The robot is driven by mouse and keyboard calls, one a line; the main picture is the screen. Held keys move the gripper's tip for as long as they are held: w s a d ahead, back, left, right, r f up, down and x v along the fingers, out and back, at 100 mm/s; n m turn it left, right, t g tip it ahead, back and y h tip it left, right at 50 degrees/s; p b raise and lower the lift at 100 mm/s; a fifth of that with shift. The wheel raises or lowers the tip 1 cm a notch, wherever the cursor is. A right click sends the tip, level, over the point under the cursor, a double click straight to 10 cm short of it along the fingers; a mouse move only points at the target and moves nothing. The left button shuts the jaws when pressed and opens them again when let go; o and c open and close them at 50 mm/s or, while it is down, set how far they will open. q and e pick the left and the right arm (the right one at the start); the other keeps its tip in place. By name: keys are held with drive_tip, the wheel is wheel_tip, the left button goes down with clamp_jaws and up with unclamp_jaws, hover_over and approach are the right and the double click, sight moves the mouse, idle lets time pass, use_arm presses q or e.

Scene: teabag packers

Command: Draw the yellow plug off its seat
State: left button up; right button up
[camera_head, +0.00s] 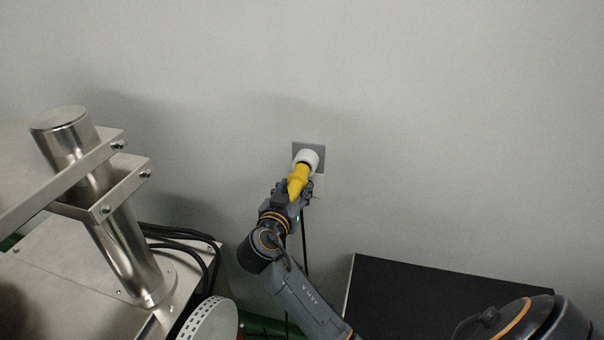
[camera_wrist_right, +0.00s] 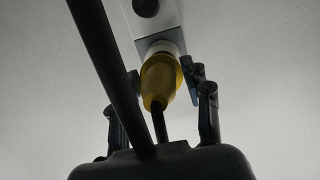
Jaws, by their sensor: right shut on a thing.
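The yellow plug (camera_head: 298,180) sits at a white round socket (camera_head: 307,157) on a grey wall plate (camera_head: 299,146). My right gripper (camera_head: 293,188) is shut on the yellow plug from below. In the right wrist view the plug (camera_wrist_right: 161,80) lies between the fingers of the gripper (camera_wrist_right: 163,88), its front end up against the white socket (camera_wrist_right: 162,47). A dark cable (camera_wrist_right: 160,122) runs from its rear. Whether the plug is fully seated is hidden. My left gripper is not in the head view.
A steel machine with a thick post (camera_head: 125,245) and brackets stands at the left, with black cables (camera_head: 190,236) behind it. A black-topped surface (camera_head: 420,300) lies at the lower right. The grey wall around the plate is clear.

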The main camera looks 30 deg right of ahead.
sight(291, 197)
drive_tip(key=shift+f+v, duration=0.1)
drive_tip(key=shift+v, duration=0.65)
drive_tip(key=shift+f+v, duration=0.15)
drive_tip(key=shift+v, duration=0.6)
